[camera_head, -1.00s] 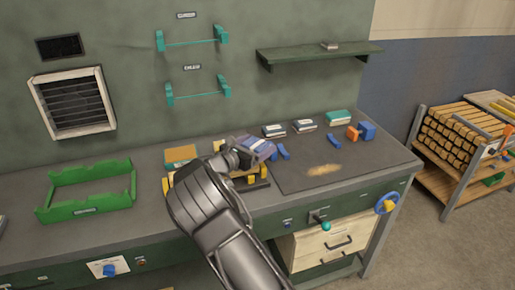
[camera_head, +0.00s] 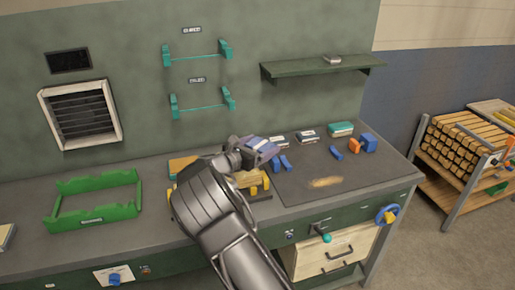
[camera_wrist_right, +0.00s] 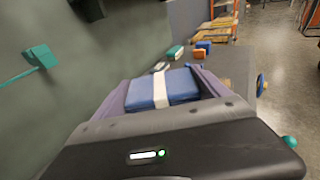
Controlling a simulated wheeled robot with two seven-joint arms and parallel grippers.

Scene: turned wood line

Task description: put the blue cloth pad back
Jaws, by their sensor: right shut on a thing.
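The blue cloth pad with a pale band across it (camera_wrist_right: 163,89) is held between the two purple-grey fingers of my right gripper (camera_wrist_right: 160,95) in the right wrist view. In the head view the pad (camera_head: 263,144) shows at the end of my right gripper (camera_head: 252,148), above the bench near the wooden block stand. My wrist and forearm hide part of that stand. My left gripper is not in view.
Small blue pieces (camera_head: 285,162) lie just below the gripper. A green open frame (camera_head: 93,202) sits on the left, with clear bench around it. A shelf (camera_head: 320,67) juts from the wall.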

